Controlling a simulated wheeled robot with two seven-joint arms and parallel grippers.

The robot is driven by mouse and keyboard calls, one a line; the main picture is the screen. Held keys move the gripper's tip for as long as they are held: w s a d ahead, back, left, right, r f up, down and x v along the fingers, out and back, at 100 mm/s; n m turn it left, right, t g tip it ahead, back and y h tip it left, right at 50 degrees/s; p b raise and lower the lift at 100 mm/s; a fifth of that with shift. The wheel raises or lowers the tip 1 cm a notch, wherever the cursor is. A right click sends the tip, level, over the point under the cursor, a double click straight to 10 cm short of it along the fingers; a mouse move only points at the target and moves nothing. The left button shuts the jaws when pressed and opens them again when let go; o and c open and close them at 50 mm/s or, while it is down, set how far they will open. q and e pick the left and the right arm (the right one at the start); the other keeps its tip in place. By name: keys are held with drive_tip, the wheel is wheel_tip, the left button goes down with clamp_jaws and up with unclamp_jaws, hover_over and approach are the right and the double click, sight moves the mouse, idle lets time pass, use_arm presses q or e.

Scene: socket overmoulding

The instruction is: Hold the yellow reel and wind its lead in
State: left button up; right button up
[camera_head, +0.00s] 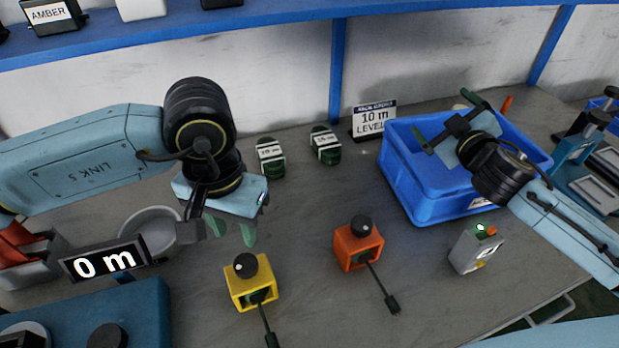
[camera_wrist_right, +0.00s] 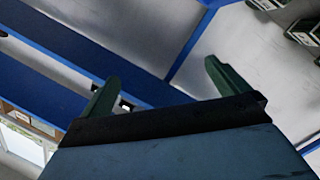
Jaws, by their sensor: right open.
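The yellow reel (camera_head: 238,291) is a small box with a black knob on top, standing on the grey bench in the head view. Its dark lead (camera_head: 265,316) runs out of the front to a black plug at the bottom edge of the picture. My left gripper (camera_head: 233,236) is above and behind the yellow reel, its green fingers apart, with nothing seen between them. My right gripper (camera_head: 448,120) is up over the blue bin, far from the reel, open and empty. Its two spread fingers also show in the right wrist view (camera_wrist_right: 160,82).
An orange reel (camera_head: 348,258) with its lead out stands right of the yellow one. A blue bin (camera_head: 424,207), a grey box (camera_head: 466,253) with a green light, a round dish (camera_head: 149,224) and a "10 m LEVEL" sign (camera_head: 374,118) stand around.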

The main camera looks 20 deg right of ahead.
drive_tip(key=s+a+f+y, duration=0.2)
drive_tip(key=a+f, duration=0.1)
drive_tip(key=a, duration=0.3)
drive_tip(key=s+a+f+n+g+y, duration=0.1)
drive_tip(key=a+f+y, duration=0.2)
drive_tip(key=a, duration=0.2)
drive_tip(key=s+a+f+n+y, duration=0.1)
drive_tip(key=s+a+f+y, duration=0.1)
drive_tip(key=a, duration=0.4)
drive_tip(key=shift+s+a+f+g+y, duration=0.15)
drive_tip(key=shift+s+a+f+g, duration=0.05)
drive_tip(key=shift+f, duration=0.25)
drive_tip(key=shift+s+a+f+g+y, duration=0.15)
drive_tip(key=shift+f+g, duration=0.05)
drive_tip(key=shift+f, duration=0.2)
drive_tip(key=s+a+f+g+y, duration=0.1)
drive_tip(key=s+a+y, duration=0.3)
drive_tip(key=s+a, duration=0.45)
drive_tip(key=s+a+f+g+y, duration=0.1)
drive_tip(key=s+a+g+y, duration=0.3)
drive_tip(key=a, duration=0.7)
drive_tip(key=t+h, duration=0.1)
drive_tip(key=h, duration=0.3)
approach(263, 285)
drive_tip(key=shift+f, duration=0.5)
drive_tip(key=shift+m, duration=0.3)
drive_tip(key=x, duration=1.3)
drive_tip(key=shift+w, duration=0.15)
